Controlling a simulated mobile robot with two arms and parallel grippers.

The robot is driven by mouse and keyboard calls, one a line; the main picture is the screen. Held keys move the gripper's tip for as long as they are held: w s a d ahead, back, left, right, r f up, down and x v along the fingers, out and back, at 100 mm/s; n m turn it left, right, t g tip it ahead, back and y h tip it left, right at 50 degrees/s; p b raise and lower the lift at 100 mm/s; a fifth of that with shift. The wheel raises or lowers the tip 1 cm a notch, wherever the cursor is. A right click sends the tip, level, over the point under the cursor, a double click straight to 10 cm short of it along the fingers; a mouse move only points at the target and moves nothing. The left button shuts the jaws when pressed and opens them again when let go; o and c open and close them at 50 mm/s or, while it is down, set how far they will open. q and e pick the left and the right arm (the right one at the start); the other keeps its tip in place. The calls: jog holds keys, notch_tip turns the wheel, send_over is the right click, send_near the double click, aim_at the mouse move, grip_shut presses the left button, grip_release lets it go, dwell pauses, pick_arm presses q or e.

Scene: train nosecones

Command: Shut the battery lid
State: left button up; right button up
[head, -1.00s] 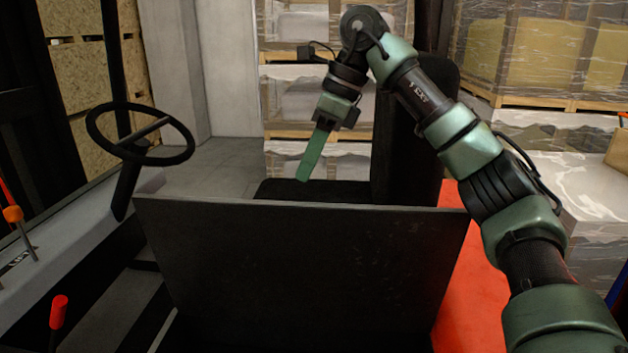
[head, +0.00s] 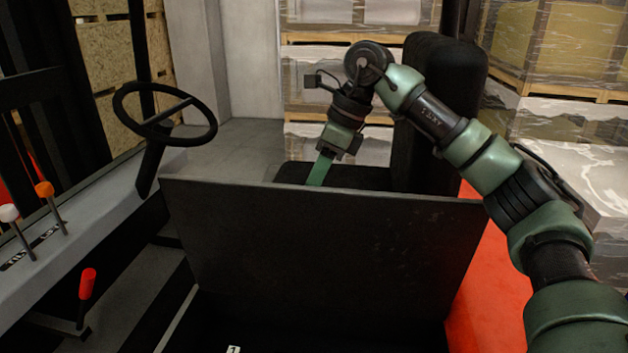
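The battery lid (head: 320,260) is a large dark panel in the middle of the head view, standing raised and tilted, with its broad face toward me. My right arm comes in from the right and reaches over to the lid's far side. My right gripper (head: 320,172) points down behind the lid's top edge; its green finger shows in part and the tip is hidden by the lid. I cannot tell whether it touches the lid or how far its fingers are apart. My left gripper is not in view.
A black seat (head: 440,110) stands behind the lid. A steering wheel (head: 165,115) and levers with orange (head: 44,189), white and red (head: 88,283) knobs are at the left. Red bodywork (head: 490,290) lies at the right. Wrapped pallets (head: 560,50) stand behind.

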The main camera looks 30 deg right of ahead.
grip_shut()
dwell(1.2)
